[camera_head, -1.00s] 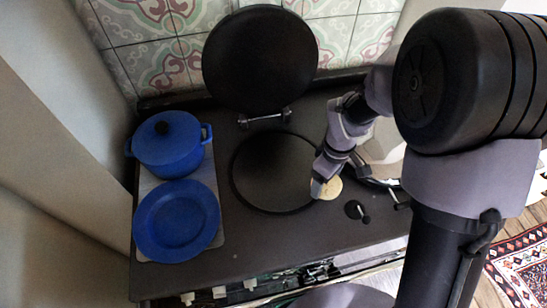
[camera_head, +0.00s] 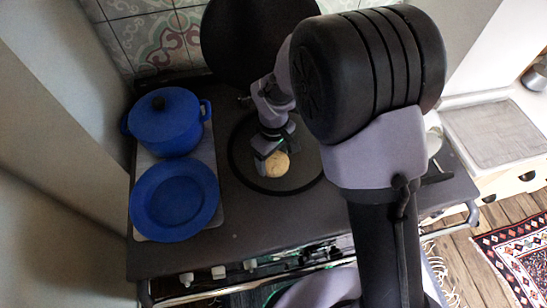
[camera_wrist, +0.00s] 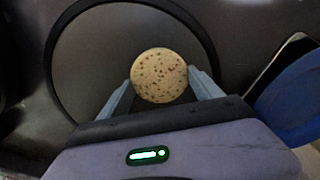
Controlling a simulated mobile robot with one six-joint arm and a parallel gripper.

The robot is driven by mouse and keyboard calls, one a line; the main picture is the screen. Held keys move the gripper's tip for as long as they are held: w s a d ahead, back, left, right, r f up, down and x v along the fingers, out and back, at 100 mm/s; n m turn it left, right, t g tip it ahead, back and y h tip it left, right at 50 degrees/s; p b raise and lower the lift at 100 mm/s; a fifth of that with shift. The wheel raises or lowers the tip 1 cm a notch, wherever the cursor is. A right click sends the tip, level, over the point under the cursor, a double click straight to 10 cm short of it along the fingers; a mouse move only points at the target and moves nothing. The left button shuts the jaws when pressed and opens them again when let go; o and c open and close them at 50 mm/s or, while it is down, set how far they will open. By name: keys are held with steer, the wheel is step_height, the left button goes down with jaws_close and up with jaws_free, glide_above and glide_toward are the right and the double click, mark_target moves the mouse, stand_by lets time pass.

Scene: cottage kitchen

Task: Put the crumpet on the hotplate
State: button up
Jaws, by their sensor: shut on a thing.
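The crumpet (camera_head: 277,164) is a round, pale tan disc with small brown holes. My gripper (camera_head: 268,158) is shut on it, and the wrist view shows the crumpet (camera_wrist: 159,75) between the two fingertips. The hotplate (camera_head: 305,172) is a dark round plate with a black rim, set in the stove top, and its raised round lid (camera_head: 240,45) stands behind it. In both views the crumpet is over the hotplate, inside the rim. I cannot tell whether it touches the surface. My arm hides the right part of the hotplate in the head view.
A blue lidded pot (camera_head: 166,124) and a blue plate (camera_head: 174,200) stand on a pale board at the left of the stove. A rail (camera_head: 470,214) runs along the stove's front. The dark stove top in front of the hotplate is clear.

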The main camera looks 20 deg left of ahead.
mark_target(274, 160)
steer(key=shift+f, duration=0.2)
steer(key=o, duration=1)
steer(key=d+r+m+p, duration=0.1)
steer(key=d+r+p, duration=0.1)
steer(key=r, duration=0.7)
steer(key=d+r+m+p, duration=0.2)
steer(key=r, duration=0.7)
steer(key=s+d+r+m+t+y, duration=0.25)
steer(key=d+r+m, duration=0.25)
steer(key=d+r, duration=0.5)
steer(key=s+d+m+t, duration=0.1)
steer(key=s+d+m, duration=0.2)
steer(key=s+d+r+m+t, duration=0.1)
steer(key=s+d+m, duration=0.2)
steer(key=s, duration=0.1)
steer(key=s+d+m+t, duration=0.1)
steer(key=s+d+m, duration=0.2)
steer(key=s+d, duration=0.1)
steer(key=shift+s+r+h, duration=0.1)
steer(key=shift+r+h, duration=0.15)
steer(key=shift+r, duration=0.15)
